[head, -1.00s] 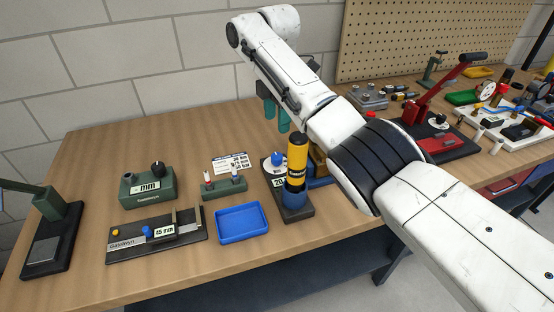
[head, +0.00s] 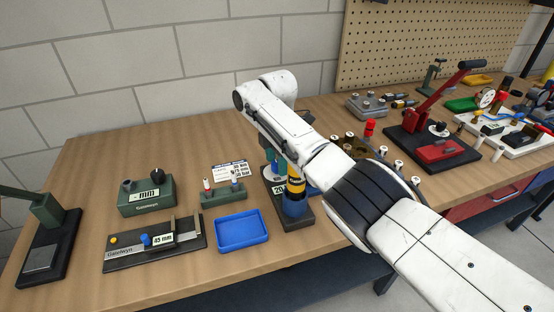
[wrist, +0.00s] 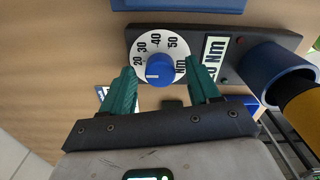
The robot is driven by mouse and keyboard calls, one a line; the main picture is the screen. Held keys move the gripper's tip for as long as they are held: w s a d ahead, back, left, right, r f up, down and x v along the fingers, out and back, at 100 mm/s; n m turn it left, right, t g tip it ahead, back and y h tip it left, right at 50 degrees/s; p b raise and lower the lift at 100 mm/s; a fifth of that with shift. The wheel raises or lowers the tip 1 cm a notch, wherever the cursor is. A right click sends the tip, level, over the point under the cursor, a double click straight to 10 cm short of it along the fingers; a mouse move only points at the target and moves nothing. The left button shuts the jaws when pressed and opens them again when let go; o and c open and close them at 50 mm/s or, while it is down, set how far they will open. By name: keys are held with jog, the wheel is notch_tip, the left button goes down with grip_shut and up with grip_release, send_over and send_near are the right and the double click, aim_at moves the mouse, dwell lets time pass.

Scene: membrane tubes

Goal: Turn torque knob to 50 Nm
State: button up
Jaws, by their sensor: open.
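The torque knob (wrist: 160,70) is a blue cap on a white dial marked 20, 30, 40, 50 and Nm. A white line on the cap points left, near the 20 side. A display (wrist: 213,55) beside it shows Nm; its number is partly hidden. In the head view the display (head: 279,188) reads 20. My gripper (wrist: 161,67) is open, one green finger on either side of the knob, with gaps visible. The head view shows the green fingers (head: 277,163) over the dial, partly hidden by my arm.
A blue holder (wrist: 283,70) with a yellow-and-black cylinder (wrist: 303,105) stands close to the right finger. A blue tray (head: 242,229), a green mm unit (head: 146,195) and a caliper-like block (head: 155,243) lie to the left. A red lever press (head: 440,135) stands right.

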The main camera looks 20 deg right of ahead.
jog(key=c, duration=1)
jog(key=shift+c, duration=0.2)
jog(key=m, duration=0.5)
jog(key=shift+m, duration=0.3)
jog(key=m, duration=0.6)
jog(key=shift+p, duration=0.35)
jog(key=m, duration=0.6)
jog(key=shift+m, duration=0.3)
jog(key=m, duration=0.5)
jog(key=shift+m, duration=0.3)
